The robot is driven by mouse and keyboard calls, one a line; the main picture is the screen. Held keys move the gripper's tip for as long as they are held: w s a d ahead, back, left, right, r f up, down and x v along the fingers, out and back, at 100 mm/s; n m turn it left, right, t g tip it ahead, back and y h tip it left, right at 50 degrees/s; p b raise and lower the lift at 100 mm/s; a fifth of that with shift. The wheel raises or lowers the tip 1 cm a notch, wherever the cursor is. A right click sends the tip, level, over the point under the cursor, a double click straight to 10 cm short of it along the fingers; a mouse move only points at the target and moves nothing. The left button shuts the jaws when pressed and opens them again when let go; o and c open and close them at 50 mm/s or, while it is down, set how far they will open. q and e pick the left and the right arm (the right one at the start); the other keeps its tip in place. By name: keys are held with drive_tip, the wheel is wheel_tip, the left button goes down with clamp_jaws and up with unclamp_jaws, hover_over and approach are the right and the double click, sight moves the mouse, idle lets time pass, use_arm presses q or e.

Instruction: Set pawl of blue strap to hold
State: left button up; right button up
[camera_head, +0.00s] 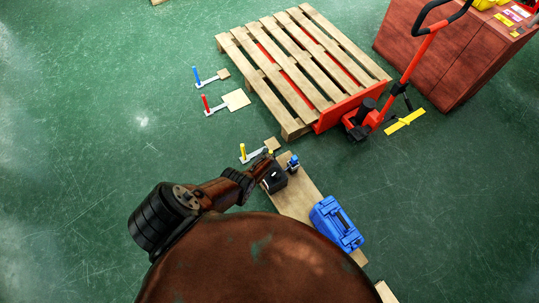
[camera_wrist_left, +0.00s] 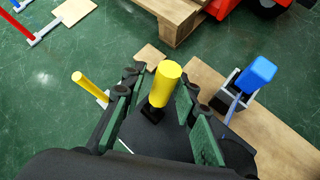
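No strap webbing can be made out. A small blue-handled device (camera_head: 293,162) stands on a wooden plank; in the left wrist view its blue handle (camera_wrist_left: 257,74) rises on a grey arm from a dark base, right of my fingers. My left gripper (camera_head: 268,158) is over the plank, left of that device. In the left wrist view its fingers (camera_wrist_left: 162,88) are open on both sides of an upright yellow handle (camera_wrist_left: 164,82), with gaps visible. A blue lever (camera_head: 196,74) also stands on a pale bar on the floor at upper left. My right gripper is not in view.
A red lever (camera_head: 206,103) and a yellow lever (camera_head: 242,151) stand on the floor. A black box (camera_head: 275,181) and blue toolbox (camera_head: 336,223) are along the plank (camera_head: 295,200). A pallet (camera_head: 300,62) with a red pallet jack (camera_head: 366,118) lies beyond. Green floor at left is clear.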

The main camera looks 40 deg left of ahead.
use_arm(q)
drive_tip(key=shift+o, duration=0.6)
drive_tip(key=shift+w+d, duration=0.1)
drive_tip(key=shift+d, duration=0.1)
